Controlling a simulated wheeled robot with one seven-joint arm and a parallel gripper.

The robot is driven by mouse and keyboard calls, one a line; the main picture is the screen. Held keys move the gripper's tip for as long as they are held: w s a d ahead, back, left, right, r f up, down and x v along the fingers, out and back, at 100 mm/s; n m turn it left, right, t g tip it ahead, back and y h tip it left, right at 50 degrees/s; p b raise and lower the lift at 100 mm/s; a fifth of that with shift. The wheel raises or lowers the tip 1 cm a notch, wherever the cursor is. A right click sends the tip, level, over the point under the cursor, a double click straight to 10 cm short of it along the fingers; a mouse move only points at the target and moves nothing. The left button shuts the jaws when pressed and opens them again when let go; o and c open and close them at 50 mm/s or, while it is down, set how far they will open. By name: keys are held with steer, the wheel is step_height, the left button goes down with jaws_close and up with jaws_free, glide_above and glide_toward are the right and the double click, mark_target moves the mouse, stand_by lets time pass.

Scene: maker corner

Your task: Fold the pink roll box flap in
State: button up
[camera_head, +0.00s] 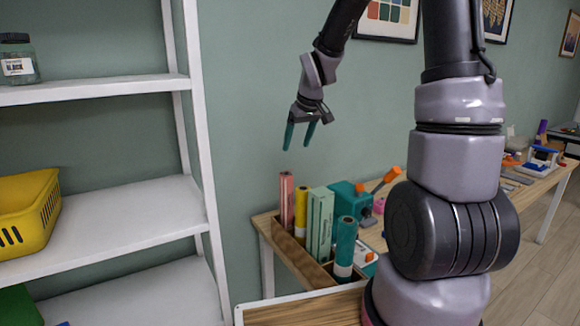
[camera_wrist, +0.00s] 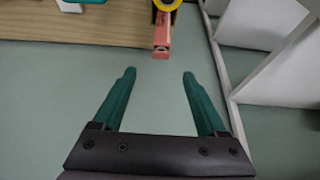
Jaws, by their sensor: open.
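The pink roll box (camera_head: 287,203) stands upright at the left end of a wooden holder (camera_head: 297,262) on the table. It also shows in the wrist view at the top centre (camera_wrist: 161,38), beyond my fingertips. Its flap is too small to make out clearly. My gripper (camera_head: 298,147) has two teal fingers spread apart and pointing down, above the pink box and apart from it. In the wrist view my gripper (camera_wrist: 159,73) is open with nothing between the fingers.
A yellow roll (camera_head: 301,212), a pale green box (camera_head: 319,225) and a teal roll (camera_head: 345,245) stand beside the pink box. A teal tool (camera_head: 347,197) sits behind. A white shelf (camera_head: 130,222) with a yellow basket (camera_head: 30,212) is on the left.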

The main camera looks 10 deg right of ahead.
steer(key=x, duration=1)
steer(key=shift+f, duration=0.25)
steer(key=shift+a, duration=0.1)
